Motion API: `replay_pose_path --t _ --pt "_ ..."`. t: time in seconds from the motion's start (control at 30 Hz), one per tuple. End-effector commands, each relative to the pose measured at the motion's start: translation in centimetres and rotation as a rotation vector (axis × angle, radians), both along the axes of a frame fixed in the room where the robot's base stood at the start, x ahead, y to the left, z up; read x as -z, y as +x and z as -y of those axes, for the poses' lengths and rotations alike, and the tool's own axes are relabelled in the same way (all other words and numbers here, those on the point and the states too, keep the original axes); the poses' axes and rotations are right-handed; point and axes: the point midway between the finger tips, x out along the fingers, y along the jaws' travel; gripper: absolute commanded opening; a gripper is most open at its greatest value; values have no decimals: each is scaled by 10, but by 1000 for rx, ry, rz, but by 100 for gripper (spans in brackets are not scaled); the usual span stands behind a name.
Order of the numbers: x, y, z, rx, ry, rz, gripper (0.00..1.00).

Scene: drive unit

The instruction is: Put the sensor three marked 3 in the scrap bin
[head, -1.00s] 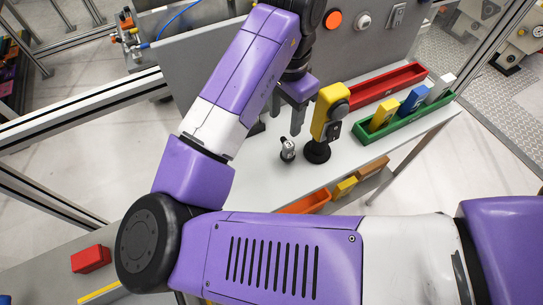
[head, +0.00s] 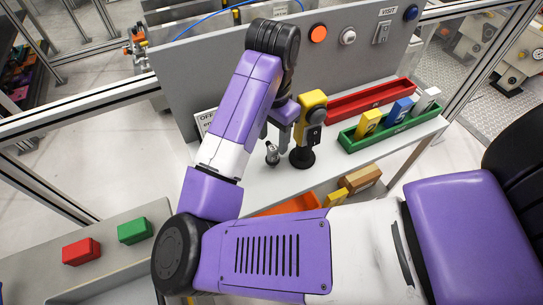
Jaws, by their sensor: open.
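My gripper (head: 276,134) is open, with its fingers pointing down just above a small grey metal piece (head: 272,155) on the white worktop. I cannot tell whether the fingers touch it. A yellow sensor-like unit on a black round stand (head: 310,118) stands just right of the gripper. A green tray (head: 385,139) holds a yellow block (head: 368,124), a blue block (head: 398,110) and a white block (head: 426,100). Their marks are too small to read, so I cannot tell which thing is marked 3. A red bin (head: 345,108) lies behind the tray; its label is unreadable.
A grey panel with an orange button (head: 318,34) rises behind the worktop. Below the front edge are an orange bin (head: 288,206) and a brown box (head: 361,180). A red block (head: 81,251) and a green block (head: 135,230) sit on the left bench.

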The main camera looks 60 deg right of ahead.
Motion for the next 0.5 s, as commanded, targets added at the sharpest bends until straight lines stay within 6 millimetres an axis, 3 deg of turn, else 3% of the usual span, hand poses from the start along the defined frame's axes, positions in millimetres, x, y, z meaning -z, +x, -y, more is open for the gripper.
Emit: replay_pose_path --t 0.3,0.5 --pt "41 0 -3 -3 2 -2 51" --pt "51 0 -3 0 1 0 51"
